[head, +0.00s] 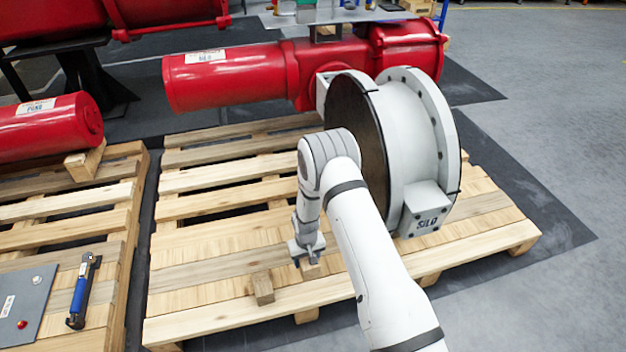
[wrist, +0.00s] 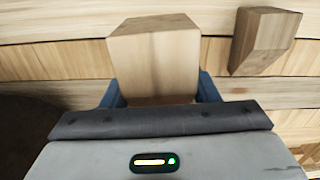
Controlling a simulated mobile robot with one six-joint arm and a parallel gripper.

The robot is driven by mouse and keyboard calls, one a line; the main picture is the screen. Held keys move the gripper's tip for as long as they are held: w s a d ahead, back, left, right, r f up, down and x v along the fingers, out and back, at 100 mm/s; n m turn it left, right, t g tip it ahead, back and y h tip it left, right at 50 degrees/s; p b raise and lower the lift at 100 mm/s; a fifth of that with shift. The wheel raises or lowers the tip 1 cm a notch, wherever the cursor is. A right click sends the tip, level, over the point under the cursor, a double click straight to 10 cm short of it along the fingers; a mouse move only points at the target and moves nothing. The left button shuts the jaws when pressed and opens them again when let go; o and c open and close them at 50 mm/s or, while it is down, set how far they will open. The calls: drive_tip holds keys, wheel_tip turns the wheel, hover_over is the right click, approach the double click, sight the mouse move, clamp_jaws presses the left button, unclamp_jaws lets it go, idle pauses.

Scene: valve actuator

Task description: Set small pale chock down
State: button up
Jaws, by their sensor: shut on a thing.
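My gripper (head: 306,254) is low over the front part of the wooden pallet (head: 215,265) in the head view. In the wrist view its blue fingers (wrist: 160,90) are shut on the small pale chock (wrist: 155,55), a light wooden block. The chock (head: 310,270) shows only in part below the gripper in the head view. I cannot tell whether its underside touches the pallet slats.
A second, browner wooden chock (head: 263,288) lies on the pallet left of my gripper; it also shows in the wrist view (wrist: 263,40). The large grey valve (head: 420,130) marked SILO, with a red actuator (head: 235,75), stands behind. A blue-handled tool (head: 82,290) lies on the left pallet.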

drive_tip(key=d+r+m, duration=0.1)
drive_tip(key=d+r, duration=0.3)
drive_tip(key=r, duration=0.5)
drive_tip(key=d+r+m, duration=0.1)
drive_tip(key=d+r, duration=0.4)
drive_tip(key=r, duration=0.5)
drive_tip(key=d+r+m, duration=0.1)
drive_tip(key=d+r, duration=0.3)
drive_tip(key=r, duration=0.5)
drive_tip(key=s+d+r+p, duration=0.1)
drive_tip(key=s+r+p, duration=0.1)
drive_tip(key=r+p, duration=0.8)
drive_tip(key=s+d+r+m+p, duration=0.1)
drive_tip(key=s+d+r+p, duration=0.1)
drive_tip(key=r+p, duration=0.8)
drive_tip(key=p, duration=0.5)
drive_tip(key=shift+s+p, duration=0.25)
drive_tip(key=shift+p, duration=0.05)
